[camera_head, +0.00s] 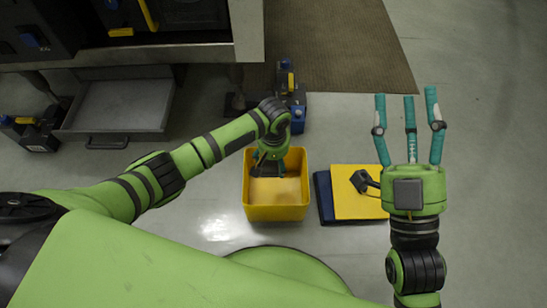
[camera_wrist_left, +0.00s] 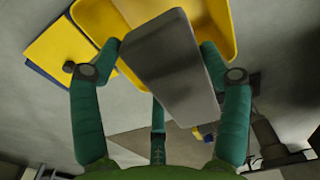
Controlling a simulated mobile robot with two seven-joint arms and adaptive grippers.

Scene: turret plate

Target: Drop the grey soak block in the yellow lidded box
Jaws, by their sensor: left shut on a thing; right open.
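The grey soak block (camera_wrist_left: 160,60) is gripped between the green fingers of my left gripper (camera_head: 268,160). In the head view the block shows as a dark shape (camera_head: 266,169), largely covered by the hand. The block is over the open yellow box (camera_head: 277,213), which also shows behind it in the left wrist view (camera_wrist_left: 222,22). The box's floor is partly hidden, and I cannot tell how high the block is above it. A yellow lid with a black handle (camera_head: 350,205) lies off the box, to its right. My right gripper (camera_head: 406,97) is open and empty, its fingers spread, right of the lid.
A dark blue piece (camera_head: 323,198) shows under the lid's left edge. A black and blue device (camera_head: 291,100) stands behind the box. A grey tray (camera_head: 118,106) and a machine (camera_head: 150,52) are at back left. The floor on the right is clear.

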